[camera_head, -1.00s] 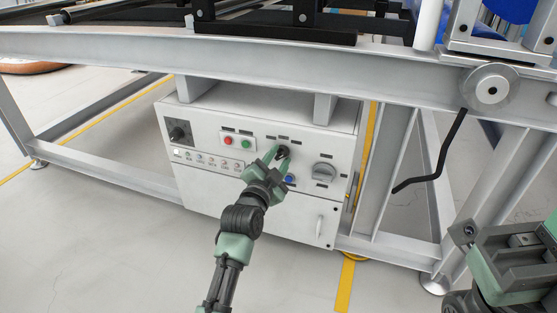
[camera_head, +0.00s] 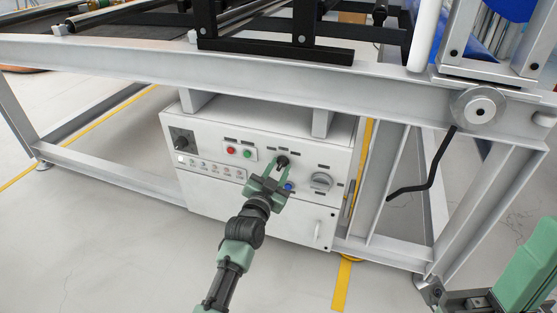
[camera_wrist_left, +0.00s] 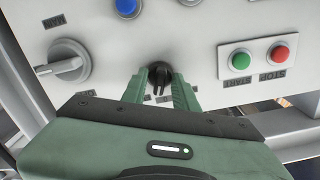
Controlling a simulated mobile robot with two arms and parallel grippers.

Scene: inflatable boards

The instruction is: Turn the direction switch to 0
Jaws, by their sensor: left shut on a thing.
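The direction switch appears to be the small black knob (camera_head: 282,160) on the white control box (camera_head: 255,212), with small labels above it that I cannot read. My left gripper (camera_head: 278,171) reaches it from the front. In the left wrist view the black knob (camera_wrist_left: 159,74) sits between the two green fingers (camera_wrist_left: 160,88), and they are shut on it. The knob's exact setting is hard to tell, as the fingers cover its sides. My right gripper (camera_head: 492,297) is partly in view at the lower right, away from the box; its jaws do not show clearly.
A blue button (camera_head: 289,187) and a grey rotary switch (camera_head: 321,182) are close to the knob. A grey frame beam (camera_head: 250,80) runs above the box.

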